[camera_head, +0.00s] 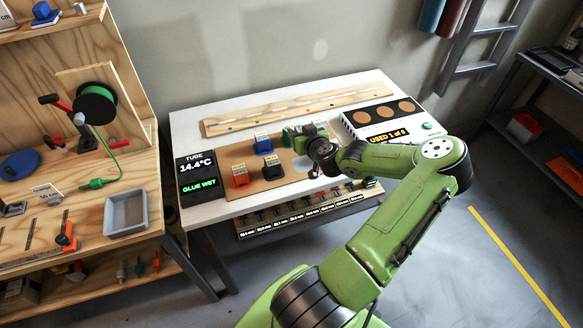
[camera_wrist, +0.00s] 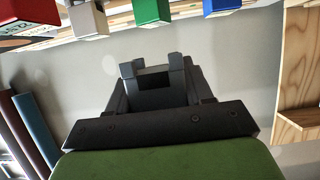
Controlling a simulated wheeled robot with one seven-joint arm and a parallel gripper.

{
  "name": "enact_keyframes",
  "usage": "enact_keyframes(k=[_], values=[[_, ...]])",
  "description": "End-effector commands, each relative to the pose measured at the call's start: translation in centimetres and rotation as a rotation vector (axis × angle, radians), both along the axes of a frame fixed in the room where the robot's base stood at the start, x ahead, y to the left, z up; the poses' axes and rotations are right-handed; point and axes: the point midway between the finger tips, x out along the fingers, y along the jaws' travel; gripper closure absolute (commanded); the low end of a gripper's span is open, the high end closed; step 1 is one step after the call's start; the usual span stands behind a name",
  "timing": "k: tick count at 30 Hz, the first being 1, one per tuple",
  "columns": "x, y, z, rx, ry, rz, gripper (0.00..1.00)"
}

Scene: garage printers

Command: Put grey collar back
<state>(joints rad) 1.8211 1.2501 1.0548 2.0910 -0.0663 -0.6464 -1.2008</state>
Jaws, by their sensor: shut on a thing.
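My gripper (camera_head: 314,172) is over the right part of the brown board on the white table, near the green block (camera_head: 290,137). In the wrist view my gripper (camera_wrist: 155,72) has its fingers close together around a small dark grey piece (camera_wrist: 154,80). It fits the grey collar, but its shape is mostly hidden. A row of small pieces on pegs with white size labels (camera_head: 305,208) runs along the table's front edge. I cannot make out from here which peg is empty.
A red block (camera_head: 240,176), a blue block (camera_head: 263,145) and a black block (camera_head: 272,169) stand on the brown board (camera_head: 225,182). A dark display (camera_head: 196,180) reads "GLUE WET" at left. A white panel (camera_head: 399,122) reads "USED 1 of 6". A wooden bench (camera_head: 140,175) is farther left.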

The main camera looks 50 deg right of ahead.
Motion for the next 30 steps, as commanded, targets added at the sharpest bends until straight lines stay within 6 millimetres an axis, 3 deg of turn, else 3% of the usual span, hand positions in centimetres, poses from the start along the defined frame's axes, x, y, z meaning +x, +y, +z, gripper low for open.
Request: enact_keyframes(k=[4, 14, 27, 28, 30], values=[[-0.1, 0.0, -3.8, 0.011, -0.003, -0.006, 0.79], [-0.1, 0.0, -9.6, 0.007, -0.002, -0.004, 0.79], [0.0, -0.1, -10.3, 0.000, 0.000, -0.001, 0.79], [0.0, -0.1, -10.3, 0.002, 0.000, -0.002, 0.48], [-0.1, -0.1, -10.2, 0.002, 0.000, -0.002, 0.37]])
